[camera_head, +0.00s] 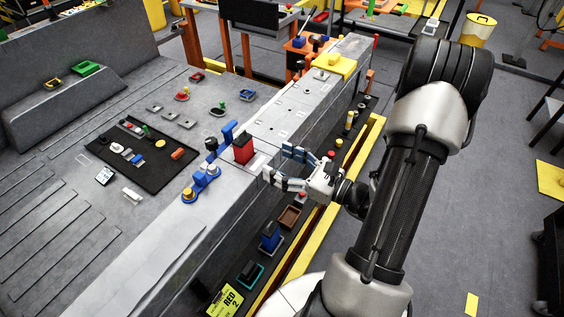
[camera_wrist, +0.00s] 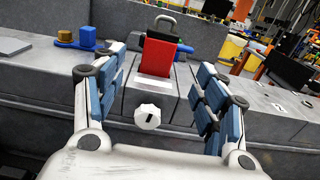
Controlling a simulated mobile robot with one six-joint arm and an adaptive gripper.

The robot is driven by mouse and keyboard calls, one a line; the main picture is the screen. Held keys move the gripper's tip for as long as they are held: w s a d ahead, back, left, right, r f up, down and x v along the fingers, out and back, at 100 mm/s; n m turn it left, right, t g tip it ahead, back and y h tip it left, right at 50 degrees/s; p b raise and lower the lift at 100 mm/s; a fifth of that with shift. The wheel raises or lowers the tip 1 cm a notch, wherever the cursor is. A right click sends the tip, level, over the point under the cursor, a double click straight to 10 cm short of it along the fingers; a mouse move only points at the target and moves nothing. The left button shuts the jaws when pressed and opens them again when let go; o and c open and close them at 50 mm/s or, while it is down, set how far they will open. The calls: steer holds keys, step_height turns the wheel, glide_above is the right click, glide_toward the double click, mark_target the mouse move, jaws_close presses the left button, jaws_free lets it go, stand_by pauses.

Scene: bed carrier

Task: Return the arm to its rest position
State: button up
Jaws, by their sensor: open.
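My gripper (camera_head: 290,168) is at the side of the grey bed rail, with my arm reaching in from the right in the head view. In the wrist view my gripper (camera_wrist: 149,105) is open, its blue-padded fingers apart with nothing held between them. Beyond the fingers a red block (camera_wrist: 158,56) stands on the rail top, also seen in the head view (camera_head: 243,150). A white knob (camera_wrist: 147,116) on the rail's side face shows between the fingers, apart from them. The rest position itself is not marked in either view.
The rail (camera_head: 290,110) carries a blue part with yellow (camera_head: 201,181) near the red block. A yellow block (camera_head: 334,62) sits farther along. A lower ledge with several small items (camera_head: 271,237) runs below my gripper. Open grey floor (camera_head: 490,150) lies to the right.

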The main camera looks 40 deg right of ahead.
stand_by(0.5)
steer(key=s+a+r+n+g+y, duration=0.35)
steer(key=a+n+g, duration=0.35)
steer(key=a+n, duration=0.3)
steer(key=s+a+r+n+g+y, duration=0.2)
steer(key=s+a+r+n+g, duration=0.15)
steer(key=a+n+g, duration=0.6)
steer(key=s+a+n+h, duration=0.4)
steer(key=s+n+h, duration=0.1)
steer(key=s, duration=0.2)
steer(key=d+r+n+t+h, duration=0.4)
steer(key=d+r+n+h, duration=0.1)
steer(key=n+h, duration=0.1)
steer(key=shift+s+r+n+h, duration=0.25)
steer(key=shift+n+h, duration=0.1)
steer(key=shift+n, duration=0.4)
steer(key=shift+d, duration=0.1)
